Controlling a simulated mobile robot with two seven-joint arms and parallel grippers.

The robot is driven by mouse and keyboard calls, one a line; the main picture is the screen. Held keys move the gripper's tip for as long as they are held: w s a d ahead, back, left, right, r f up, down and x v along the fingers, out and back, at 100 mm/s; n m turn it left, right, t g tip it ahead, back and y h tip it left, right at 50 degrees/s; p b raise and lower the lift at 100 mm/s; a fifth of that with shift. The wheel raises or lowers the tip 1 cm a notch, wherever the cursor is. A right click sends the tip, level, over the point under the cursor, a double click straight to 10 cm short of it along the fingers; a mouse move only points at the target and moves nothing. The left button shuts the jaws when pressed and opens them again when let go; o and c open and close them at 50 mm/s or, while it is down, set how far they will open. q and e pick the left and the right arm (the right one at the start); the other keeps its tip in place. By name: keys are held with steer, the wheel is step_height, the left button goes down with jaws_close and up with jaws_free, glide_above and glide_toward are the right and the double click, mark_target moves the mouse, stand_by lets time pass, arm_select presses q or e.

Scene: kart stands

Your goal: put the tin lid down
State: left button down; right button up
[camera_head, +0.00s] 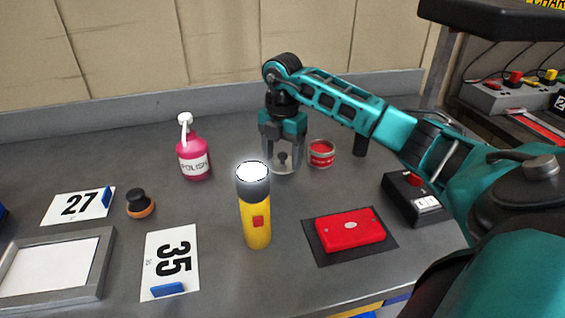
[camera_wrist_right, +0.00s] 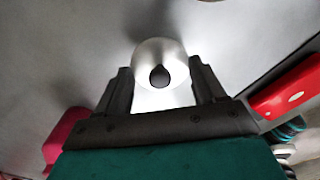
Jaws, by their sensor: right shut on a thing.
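The tin lid (camera_head: 284,167) is a pale disc with a dark knob on top. It is in my right gripper (camera_head: 283,158), whose two fingers stand on either side of it. In the right wrist view the lid (camera_wrist_right: 160,57) lies between the fingertips of the right gripper (camera_wrist_right: 162,88). I cannot tell whether the lid touches the bench. An open red tin (camera_head: 321,154) stands just right of the gripper. My left gripper is not in view.
A yellow torch (camera_head: 256,220) stands in front of the gripper. A pink polish bottle (camera_head: 194,155) is to the left. A red box (camera_head: 350,230) lies on a dark mat at front right, with a switch box (camera_head: 415,202) beyond it. Bench (camera_head: 225,205) between bottle and torch is clear.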

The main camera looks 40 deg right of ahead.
mark_target(282, 154)
steer(key=shift+f, duration=1.25)
steer(key=shift+f, duration=0.2)
steer(key=o, duration=1)
step_height(282, 154, up, 12)
steer(key=shift+r+p, duration=0.2)
steer(key=shift+p, duration=0.1)
